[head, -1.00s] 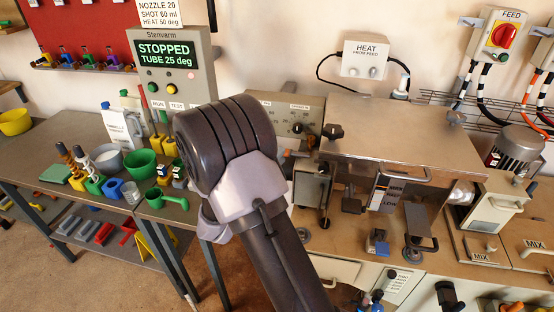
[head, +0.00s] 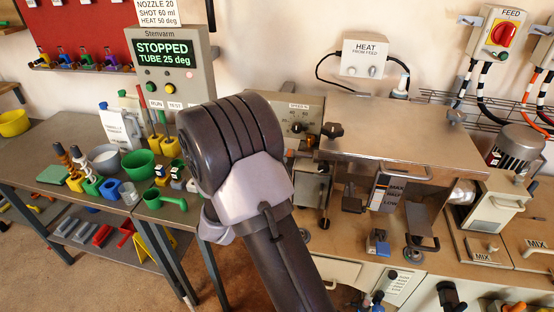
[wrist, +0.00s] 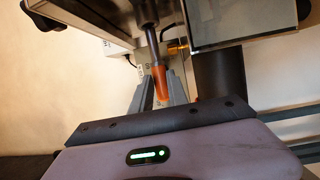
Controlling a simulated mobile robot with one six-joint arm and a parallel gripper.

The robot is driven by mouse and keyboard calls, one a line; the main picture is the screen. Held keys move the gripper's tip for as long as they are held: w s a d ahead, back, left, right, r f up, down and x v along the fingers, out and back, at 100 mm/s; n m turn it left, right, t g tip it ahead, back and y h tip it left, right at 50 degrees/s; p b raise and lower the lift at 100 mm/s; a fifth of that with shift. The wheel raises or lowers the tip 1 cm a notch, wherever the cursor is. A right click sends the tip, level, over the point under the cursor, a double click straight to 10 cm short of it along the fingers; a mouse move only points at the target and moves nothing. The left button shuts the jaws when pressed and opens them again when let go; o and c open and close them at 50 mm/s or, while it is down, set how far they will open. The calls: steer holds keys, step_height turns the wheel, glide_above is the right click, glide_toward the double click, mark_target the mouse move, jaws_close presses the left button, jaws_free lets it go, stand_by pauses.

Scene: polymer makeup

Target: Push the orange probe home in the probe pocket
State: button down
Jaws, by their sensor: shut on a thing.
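In the wrist view my gripper (wrist: 158,76) is shut on the orange probe (wrist: 160,88), with a grey finger on each side of it. The probe points up the picture, and a slim grey shaft (wrist: 150,45) lines up with its far end. I cannot tell whether the shaft belongs to the probe. A brass fitting (wrist: 177,47) is just right of the shaft. I cannot make out the probe pocket for sure, or how deep the probe sits. In the head view my arm hides the gripper and the probe.
In the head view a metal-topped machine (head: 400,135) stands right of my arm. A green cup (head: 138,163) stands left.

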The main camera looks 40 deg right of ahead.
mark_target(304, 156)
steer(key=shift+s+d+b, duration=1.25)
steer(key=shift+s+d, duration=0.5)
steer(key=shift+s, duration=0.25)
steer(key=c, duration=1.2)
jaws_free()
steer(key=shift+s+d, duration=0.1)
steer(key=r+p+v, duration=0.1)
steer(key=p+v, duration=0.1)
steer(key=v, duration=1.5)
steer(key=shift+a+f+p, duration=0.3)
steer(key=shift+f+p, duration=0.1)
steer(key=shift+f, duration=0.15)
